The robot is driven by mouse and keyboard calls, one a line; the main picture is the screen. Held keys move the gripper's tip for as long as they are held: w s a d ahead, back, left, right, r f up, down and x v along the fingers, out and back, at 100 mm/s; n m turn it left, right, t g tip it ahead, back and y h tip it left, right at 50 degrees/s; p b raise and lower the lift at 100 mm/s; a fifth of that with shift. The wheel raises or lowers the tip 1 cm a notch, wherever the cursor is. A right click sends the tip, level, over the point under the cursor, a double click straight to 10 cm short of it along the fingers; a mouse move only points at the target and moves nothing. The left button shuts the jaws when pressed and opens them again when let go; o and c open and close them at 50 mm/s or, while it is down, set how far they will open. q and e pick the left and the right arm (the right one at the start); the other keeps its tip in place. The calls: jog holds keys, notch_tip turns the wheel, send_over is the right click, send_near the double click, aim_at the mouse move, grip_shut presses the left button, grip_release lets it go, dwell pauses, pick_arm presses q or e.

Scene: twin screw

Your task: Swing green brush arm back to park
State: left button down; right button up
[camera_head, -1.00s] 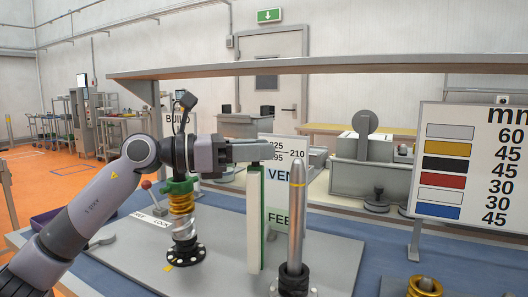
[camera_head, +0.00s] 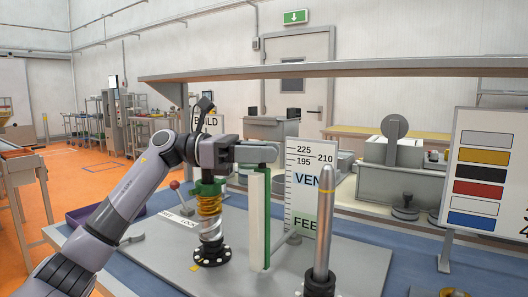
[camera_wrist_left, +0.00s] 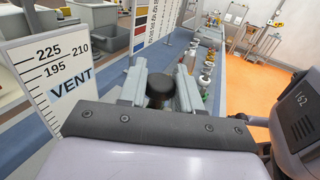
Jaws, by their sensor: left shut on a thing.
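The brush arm (camera_head: 258,222) is an upright pale bar with a green edge, under my left gripper in the head view. My left gripper (camera_head: 262,153) is shut on its top end. In the left wrist view, a dark round knob (camera_wrist_left: 160,90) sits between the two fingers of my left gripper (camera_wrist_left: 160,84). The bar's lower end is close to the grey base plate (camera_head: 180,262); I cannot tell if it touches. The bar stands between the spring column (camera_head: 209,205) with its green collar and a metal post (camera_head: 324,225). My right gripper is not in view.
A white scale board (camera_head: 310,165) marked VENT stands just right of the bar. A colour chart (camera_head: 484,170) stands further right. A red-knobbed lever (camera_head: 175,186) is at the left of the plate. A grey shelf (camera_head: 340,69) spans above the bench.

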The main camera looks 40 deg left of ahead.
pick_arm(q)
jog(key=shift+a+r, duration=0.1)
jog(key=shift+r, duration=0.3)
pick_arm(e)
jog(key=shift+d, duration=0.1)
pick_arm(q)
jog(key=c, duration=1)
grip_release()
jog(key=shift+o, duration=0.7)
jog(key=shift+f, duration=0.15)
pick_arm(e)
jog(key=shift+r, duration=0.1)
pick_arm(q)
jog(key=shift+f, duration=0.1)
notch_tip(320, 180, up, 20)
jog(key=p, duration=0.5)
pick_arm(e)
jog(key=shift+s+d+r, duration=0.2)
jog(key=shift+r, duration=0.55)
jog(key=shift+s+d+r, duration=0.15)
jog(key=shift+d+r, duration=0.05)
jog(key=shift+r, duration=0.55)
